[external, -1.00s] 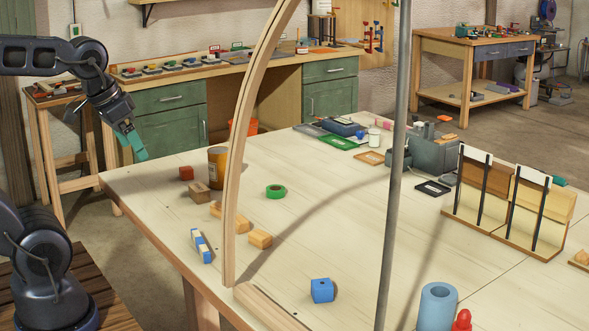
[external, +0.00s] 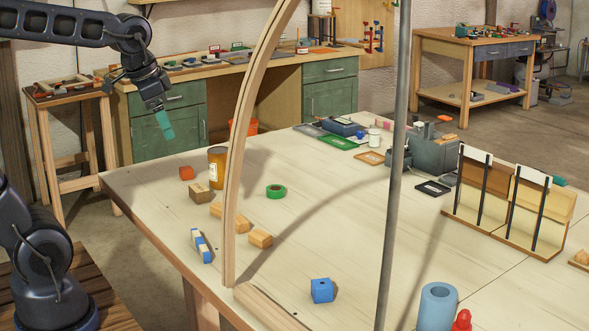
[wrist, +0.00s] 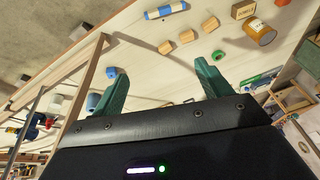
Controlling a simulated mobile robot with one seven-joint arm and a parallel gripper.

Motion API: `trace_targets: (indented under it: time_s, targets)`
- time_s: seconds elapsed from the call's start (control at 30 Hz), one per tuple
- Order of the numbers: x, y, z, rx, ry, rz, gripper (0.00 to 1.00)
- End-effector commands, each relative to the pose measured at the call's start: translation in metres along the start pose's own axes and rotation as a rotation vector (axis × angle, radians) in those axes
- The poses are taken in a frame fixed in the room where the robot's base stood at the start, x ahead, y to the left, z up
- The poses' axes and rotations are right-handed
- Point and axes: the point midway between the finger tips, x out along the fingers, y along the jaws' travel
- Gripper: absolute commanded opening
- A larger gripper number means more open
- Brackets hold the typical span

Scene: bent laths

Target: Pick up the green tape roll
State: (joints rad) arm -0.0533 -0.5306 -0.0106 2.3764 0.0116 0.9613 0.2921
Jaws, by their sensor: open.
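The green tape roll (external: 276,191) lies flat on the pale workbench (external: 330,235), right of the bent wooden lath in the external view. In the wrist view the tape roll (wrist: 218,55) shows small, just beyond the tip of the right finger. My gripper (external: 167,128) is above the far left part of the bench, well left of the roll and higher than it. In the wrist view my gripper (wrist: 163,70) has its two teal fingers wide apart with nothing between them.
The tall bent lath (external: 240,150) rises between my arm and the roll in the external view. An amber can (external: 217,181), wooden blocks (external: 260,238) and a blue-and-white block (external: 201,246) lie left of the roll. A grey pole (external: 394,180) stands right.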

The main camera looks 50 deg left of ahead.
Motion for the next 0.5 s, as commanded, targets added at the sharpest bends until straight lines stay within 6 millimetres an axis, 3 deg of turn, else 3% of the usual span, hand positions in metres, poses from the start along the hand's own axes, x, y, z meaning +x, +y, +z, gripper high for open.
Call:
trace_targets:
  time_s: [0.27,0.5]
  targets:
    - [0.022,-0.036,-0.068,0.210,-0.062,0.007,0.77]
    - [0.052,-0.071,-0.122,0.392,-0.107,0.028,0.77]
